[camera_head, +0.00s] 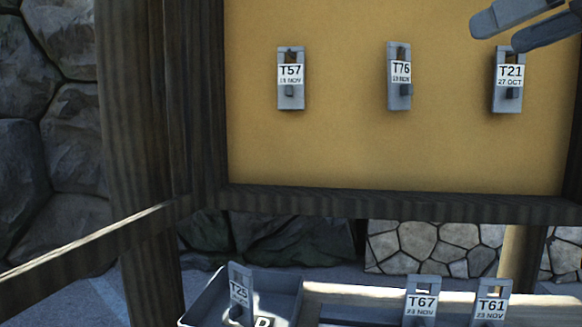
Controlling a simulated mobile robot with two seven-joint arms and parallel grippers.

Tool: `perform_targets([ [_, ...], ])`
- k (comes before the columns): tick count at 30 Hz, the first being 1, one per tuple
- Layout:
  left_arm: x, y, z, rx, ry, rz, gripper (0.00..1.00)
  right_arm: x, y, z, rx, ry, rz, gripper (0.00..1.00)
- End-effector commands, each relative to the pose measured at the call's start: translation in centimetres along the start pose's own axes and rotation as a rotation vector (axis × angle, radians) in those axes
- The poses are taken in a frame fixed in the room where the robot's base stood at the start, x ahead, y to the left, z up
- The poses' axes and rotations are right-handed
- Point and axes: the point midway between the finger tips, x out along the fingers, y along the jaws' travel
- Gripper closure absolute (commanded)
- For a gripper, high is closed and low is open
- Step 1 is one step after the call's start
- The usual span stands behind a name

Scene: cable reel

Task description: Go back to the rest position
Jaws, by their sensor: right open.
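My right gripper (498,31) is at the top right corner of the head view, its two grey fingers apart with nothing visible between them. It is in front of the yellow board, its lower finger close above the tag T21 (508,82); I cannot tell whether they touch. My left gripper is not in view. Grey tags T57 (291,78) and T76 (399,76) also hang on the yellow board (345,140). The tag T25 (240,290) stands tilted in a grey tray (205,300) at the bottom.
Tags T67 (421,300) and T61 (491,302) stand upright at the lower right, cut by the frame edge. A dark wooden frame (400,205) borders the board. A wooden rail (90,238) runs at the left. Stone walls (50,120) show behind.

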Motion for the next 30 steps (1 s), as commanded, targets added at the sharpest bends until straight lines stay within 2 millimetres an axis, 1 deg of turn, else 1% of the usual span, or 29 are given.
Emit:
perform_targets([
  [1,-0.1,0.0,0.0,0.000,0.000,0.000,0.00,2.0,0.8,-1.1,0.011,0.021,0.059,0.00],
  [3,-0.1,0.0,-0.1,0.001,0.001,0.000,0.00,4.1,2.0,-2.2,0.027,0.034,0.143,0.00],
  [8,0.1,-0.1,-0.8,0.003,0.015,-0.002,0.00,8.7,5.2,-5.5,0.105,0.058,0.361,0.00],
  [9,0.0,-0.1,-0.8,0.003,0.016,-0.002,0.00,9.8,6.2,-6.4,0.134,0.063,0.421,0.00],
  [12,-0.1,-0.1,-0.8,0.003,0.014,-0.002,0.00,12.1,8.3,-8.7,0.227,0.065,0.567,0.00],
  [15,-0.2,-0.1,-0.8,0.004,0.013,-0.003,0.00,13.9,10.1,-10.8,0.344,0.059,0.701,0.00],
  [18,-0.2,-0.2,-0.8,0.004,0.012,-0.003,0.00,15.2,11.5,-12.8,0.482,0.046,0.820,0.00],
  [21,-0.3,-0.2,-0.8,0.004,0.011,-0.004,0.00,16.3,12.4,-14.7,0.639,0.026,0.920,0.00],
  [26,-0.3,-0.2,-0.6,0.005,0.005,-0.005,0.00,17.8,12.8,-17.8,0.924,-0.019,1.035,0.00],
  [30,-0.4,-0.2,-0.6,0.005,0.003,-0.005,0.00,19.1,12.2,-20.9,1.200,-0.070,1.082,0.00],
])
